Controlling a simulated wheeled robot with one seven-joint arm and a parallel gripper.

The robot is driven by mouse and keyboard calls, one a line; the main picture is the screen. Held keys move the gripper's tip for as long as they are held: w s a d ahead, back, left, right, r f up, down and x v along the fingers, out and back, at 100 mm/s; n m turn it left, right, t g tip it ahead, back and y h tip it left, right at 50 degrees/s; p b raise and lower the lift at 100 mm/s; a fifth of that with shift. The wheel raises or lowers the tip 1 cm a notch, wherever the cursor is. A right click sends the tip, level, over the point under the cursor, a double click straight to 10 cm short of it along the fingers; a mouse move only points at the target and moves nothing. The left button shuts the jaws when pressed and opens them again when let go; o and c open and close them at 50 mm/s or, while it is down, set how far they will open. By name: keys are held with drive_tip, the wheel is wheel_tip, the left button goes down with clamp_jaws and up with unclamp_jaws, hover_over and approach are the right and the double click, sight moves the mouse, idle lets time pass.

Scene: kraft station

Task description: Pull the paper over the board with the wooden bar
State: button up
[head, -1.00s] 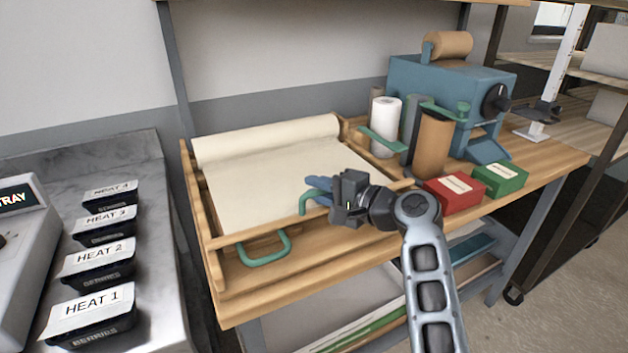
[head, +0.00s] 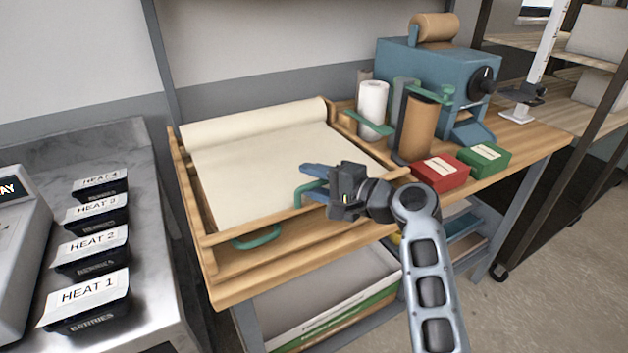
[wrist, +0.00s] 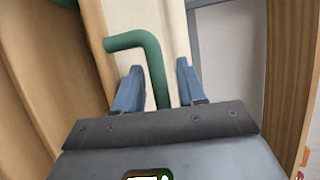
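The wooden bar (head: 285,222) lies across the front of the board in the head view. It carries two green handles, a left one (head: 257,240) and a right one (head: 300,198). Cream paper (head: 255,170) covers the board from the roll (head: 255,122) at the back to the bar. My gripper (head: 312,181) is at the right handle. In the wrist view, the right handle (wrist: 152,68) passes between my two blue fingers (wrist: 160,85). A gap shows beside the right finger, so the gripper looks open around the handle. The handle's lower end is hidden by my gripper.
To the right stand a white roll (head: 372,105), a brown roll (head: 416,128), a red box (head: 440,173), a green box (head: 484,160) and a blue machine (head: 430,70). Labelled black trays (head: 88,300) sit on the left counter. A shelf with boxes is below the table.

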sight(324, 184)
drive_tip(key=shift+d, duration=0.1)
drive_tip(key=b+v, duration=0.1)
drive_tip(key=v, duration=0.6)
drive_tip(key=shift+s+d+r, duration=0.1)
drive_tip(key=shift+s+d, duration=0.1)
drive_tip(key=s+d+f+t+h, duration=0.3)
drive_tip(key=s+d+f+h, duration=0.4)
drive_tip(key=s+d+f, duration=0.85)
drive_tip(key=s+d+f+n+h, duration=0.1)
drive_tip(key=s+d+f+h, duration=0.1)
drive_tip(key=s, duration=0.4)
drive_tip(key=s+d+f+n+h, duration=0.1)
drive_tip(key=s+d+f+h, duration=0.1)
drive_tip(key=s, duration=0.4)
drive_tip(key=s+r+n+t+h, duration=0.1)
drive_tip(key=s+r+n, duration=0.1)
drive_tip(key=s+r, duration=0.5)
drive_tip(key=s+r+n+t+h, duration=0.1)
drive_tip(key=s+r, duration=0.6)
drive_tip(key=s, duration=0.7)
drive_tip(key=n+t, duration=0.1)
drive_tip(key=n, duration=0.1)
drive_tip(key=shift+s+d+r+n, duration=0.3)
drive_tip(key=shift+s, duration=0.1)
